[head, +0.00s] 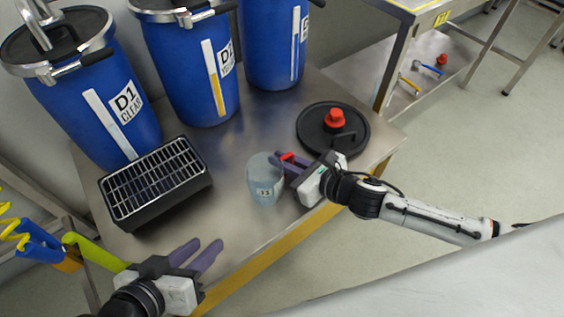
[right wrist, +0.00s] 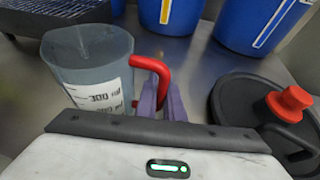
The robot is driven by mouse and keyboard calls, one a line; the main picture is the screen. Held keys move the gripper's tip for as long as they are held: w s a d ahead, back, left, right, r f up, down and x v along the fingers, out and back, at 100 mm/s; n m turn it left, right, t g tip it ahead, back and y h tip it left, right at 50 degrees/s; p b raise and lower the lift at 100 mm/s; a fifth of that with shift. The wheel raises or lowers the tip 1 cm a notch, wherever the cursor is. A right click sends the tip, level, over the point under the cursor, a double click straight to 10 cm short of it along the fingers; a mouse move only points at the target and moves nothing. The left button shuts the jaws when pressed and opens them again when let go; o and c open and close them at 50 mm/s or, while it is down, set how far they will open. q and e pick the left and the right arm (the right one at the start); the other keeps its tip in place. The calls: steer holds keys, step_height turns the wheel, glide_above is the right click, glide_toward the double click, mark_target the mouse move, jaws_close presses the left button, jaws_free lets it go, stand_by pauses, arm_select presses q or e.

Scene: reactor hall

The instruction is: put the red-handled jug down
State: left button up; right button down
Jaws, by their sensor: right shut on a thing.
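The grey translucent jug (head: 262,172) with a red handle is upright over the front middle of the steel table (head: 233,228). My right gripper (head: 287,163) is shut on its red handle, from the right. In the right wrist view the jug (right wrist: 88,65) shows volume marks, and the purple fingers close around the red handle (right wrist: 160,72). The jug's base is hidden in the wrist view, and I cannot tell whether it touches the table. My left gripper (head: 197,252) is open and empty at the table's front left edge.
A black drip tray with a wire grid (head: 153,180) stands left of the jug. A black round lid with a red knob (head: 334,129) lies to its right. Blue drums (head: 190,65) line the back. Bare steel lies between tray, drums and lid.

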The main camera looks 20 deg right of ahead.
arm_select(q)
steer(key=shift+r, duration=0.1)
arm_select(e)
steer(key=shift+r, duration=0.15)
steer(key=c, duration=1.9)
jaws_free()
steer(key=shift+o, duration=0.2)
